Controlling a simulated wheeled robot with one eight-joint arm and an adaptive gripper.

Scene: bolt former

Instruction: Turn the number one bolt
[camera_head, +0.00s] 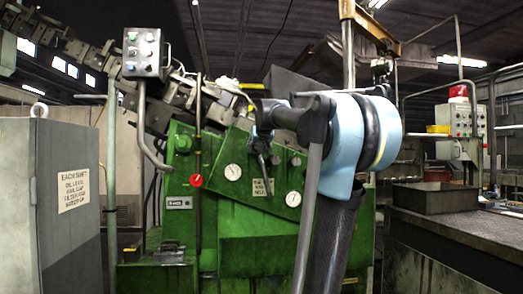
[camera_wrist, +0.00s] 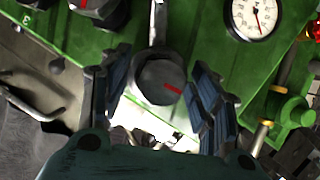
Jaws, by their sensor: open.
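A dark grey hex bolt head (camera_wrist: 158,84) with a red mark shows in the middle of the wrist view, on the green machine (camera_wrist: 205,42). My gripper (camera_wrist: 160,70) is open, with one blue-padded finger left of this bolt and the other right of it. Gaps show on both sides. I cannot read a number on this bolt. A second dark bolt head (camera_wrist: 98,10) with a red mark shows at the upper left. In the head view, my gripper (camera_head: 262,160) is in front of the green machine (camera_head: 240,225), and the bolts cannot be made out.
A white gauge (camera_wrist: 254,16) is at the upper right of the wrist view. Green piping (camera_wrist: 290,110) is right of my gripper. In the head view, a red knob (camera_head: 196,180) is on the machine. A grey cabinet (camera_head: 70,240) stands left and a metal bench (camera_head: 450,225) right.

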